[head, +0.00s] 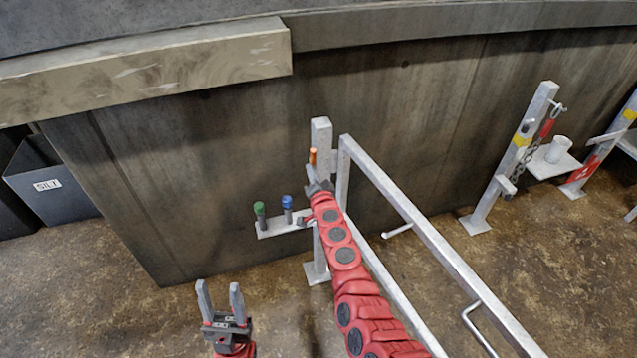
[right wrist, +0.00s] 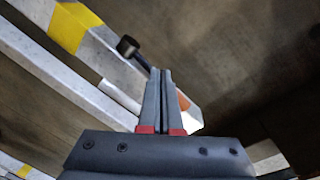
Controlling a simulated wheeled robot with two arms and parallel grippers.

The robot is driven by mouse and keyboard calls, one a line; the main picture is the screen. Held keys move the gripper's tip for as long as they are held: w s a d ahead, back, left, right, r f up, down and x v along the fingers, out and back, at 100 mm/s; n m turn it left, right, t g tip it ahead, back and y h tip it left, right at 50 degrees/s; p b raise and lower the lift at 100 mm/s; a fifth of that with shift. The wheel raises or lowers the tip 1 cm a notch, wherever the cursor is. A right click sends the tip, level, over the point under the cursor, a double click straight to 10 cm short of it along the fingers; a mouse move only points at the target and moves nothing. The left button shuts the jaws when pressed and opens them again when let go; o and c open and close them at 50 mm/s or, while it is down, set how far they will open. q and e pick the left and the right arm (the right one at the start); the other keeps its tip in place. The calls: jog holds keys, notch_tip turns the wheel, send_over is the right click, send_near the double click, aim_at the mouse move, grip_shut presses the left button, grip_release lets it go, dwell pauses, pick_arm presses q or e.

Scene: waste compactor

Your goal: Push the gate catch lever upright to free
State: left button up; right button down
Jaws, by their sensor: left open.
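The gate (head: 420,225) is a pale metal frame beside an upright post (head: 321,135). In the right wrist view a short rod with a black knob (right wrist: 128,46), which looks like the catch lever, slants up to the left, just left of my fingertips. My right gripper (right wrist: 165,72) has its fingers together with nothing visible between them. In the head view my right gripper (head: 318,187) is at the post, under an orange piece (head: 313,157), and partly hides that area. Contact with the lever cannot be told. My left gripper (head: 220,290) is open and empty, low over the floor.
A small ledge (head: 275,231) left of the post holds a green peg (head: 259,209) and a blue peg (head: 287,203). A dark bin (head: 48,185) stands far left. Another post (head: 510,165) with a chain and a white cup (head: 557,149) are at right. A concrete wall stands behind.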

jog(key=shift+w, duration=0.3)
jog(key=shift+r, duration=0.1)
jog(key=p+v, duration=0.5)
jog(key=v, duration=0.3)
jog(key=shift+a+r+p, duration=0.3)
jog(key=shift+a+p, duration=0.05)
jog(key=shift+p, duration=0.05)
dwell(0.3)
jog(key=shift+s, duration=0.2)
